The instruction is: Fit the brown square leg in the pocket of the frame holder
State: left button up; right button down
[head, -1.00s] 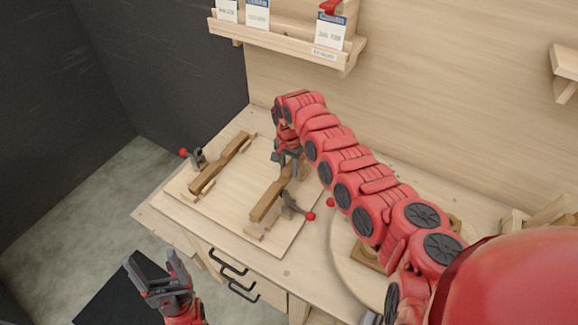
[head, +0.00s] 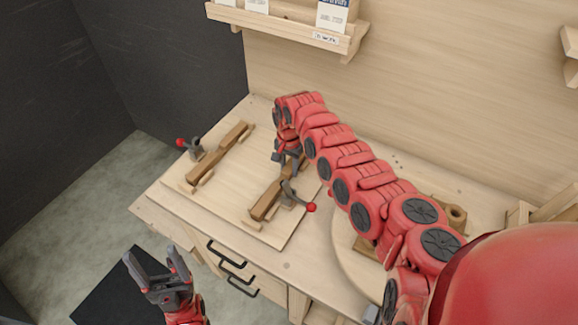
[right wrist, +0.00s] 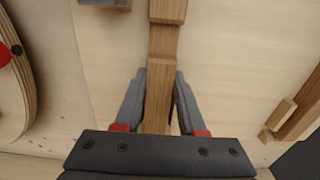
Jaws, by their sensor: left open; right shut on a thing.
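A brown square leg (head: 266,201) lies low over the pale wooden board, beside the right-hand toggle clamp. My right gripper (head: 290,161) is at its far end. In the right wrist view the leg (right wrist: 160,85) runs between the two fingers of my right gripper (right wrist: 159,92), which is shut on it. The board (head: 235,211) carries the holder, with clamps and small wooden blocks. The pocket cannot be made out; the leg and arm cover part of that area. I cannot tell whether the leg is seated. My left gripper (head: 160,262) is open and empty, off the bench's front.
A second brown bar (head: 219,154) lies by the left clamp (head: 194,151). The right clamp's red knob (head: 311,207) is close to the held leg. A round pale plate (head: 348,260) is right of the board, partly under my right arm. A shelf (head: 290,27) hangs behind.

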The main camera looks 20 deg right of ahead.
jog(key=shift+f, duration=0.25)
dwell(0.5)
jog(key=shift+c, duration=2.1)
grip_release()
